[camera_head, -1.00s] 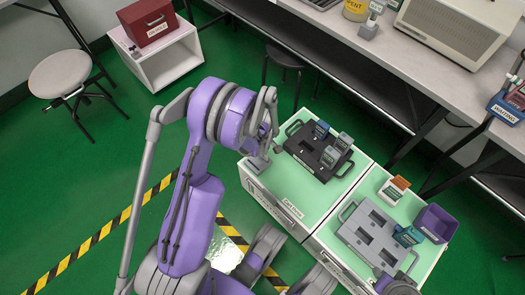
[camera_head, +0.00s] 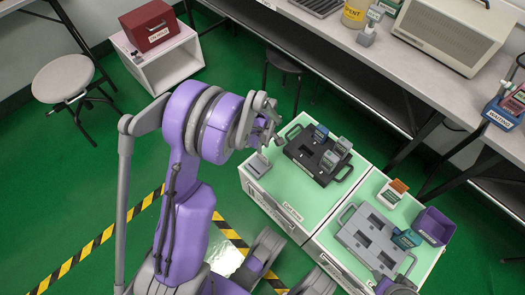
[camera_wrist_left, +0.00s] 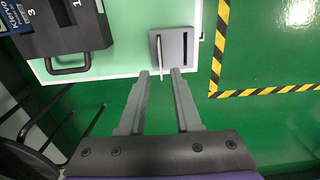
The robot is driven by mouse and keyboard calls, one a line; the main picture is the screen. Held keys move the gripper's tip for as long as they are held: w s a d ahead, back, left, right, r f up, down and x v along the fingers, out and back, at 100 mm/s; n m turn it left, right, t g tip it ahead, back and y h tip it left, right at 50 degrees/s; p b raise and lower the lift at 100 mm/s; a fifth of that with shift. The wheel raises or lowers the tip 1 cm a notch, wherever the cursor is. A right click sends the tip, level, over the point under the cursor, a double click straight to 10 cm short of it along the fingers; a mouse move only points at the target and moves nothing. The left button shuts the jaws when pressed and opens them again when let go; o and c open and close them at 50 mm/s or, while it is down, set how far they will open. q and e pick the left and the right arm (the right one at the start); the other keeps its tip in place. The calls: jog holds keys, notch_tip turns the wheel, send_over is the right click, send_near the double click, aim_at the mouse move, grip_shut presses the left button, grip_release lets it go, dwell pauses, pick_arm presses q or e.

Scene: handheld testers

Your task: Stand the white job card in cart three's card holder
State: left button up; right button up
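The card holder (camera_head: 258,165), a small grey block, sits at the near left corner of the left green-topped cart (camera_head: 283,192). The cart's front label is too small to read surely. In the left wrist view the holder (camera_wrist_left: 186,50) has a thin white strip (camera_wrist_left: 159,52) standing in it, apparently the white job card seen edge-on. My left gripper (camera_head: 274,130) is above and just beyond the holder. In the wrist view its two fingers (camera_wrist_left: 160,76) are apart with nothing gripped between them.
A black tray (camera_head: 300,153) with several grey and blue testers stands behind the holder. The right cart carries a grey tray (camera_head: 365,229), an orange-topped card box (camera_head: 391,193) and a purple bin (camera_head: 434,226). A workbench (camera_head: 330,30) runs behind. Green floor lies open at left.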

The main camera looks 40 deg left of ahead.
pick_arm(q)
jog(key=s+d+r+m+t, duration=0.1)
jog(key=s+d+r+m, duration=0.3)
jog(key=r, duration=0.4)
jog(key=s+d+r+m+t, duration=0.1)
jog(key=s+d+r+m, duration=0.25)
jog(key=d+r, duration=0.3)
jog(key=s+d+r+m+t, duration=0.2)
jog(key=s+d+m, duration=0.3)
jog(key=s+m, duration=0.4)
jog(key=shift+d+r+p, duration=0.2)
jog(key=shift+r+p, duration=0.2)
jog(key=shift+r, duration=0.25)
pick_arm(e)
jog(key=shift+s+r, duration=0.1)
jog(key=shift+r, duration=0.45)
pick_arm(q)
jog(key=shift+m, duration=0.25)
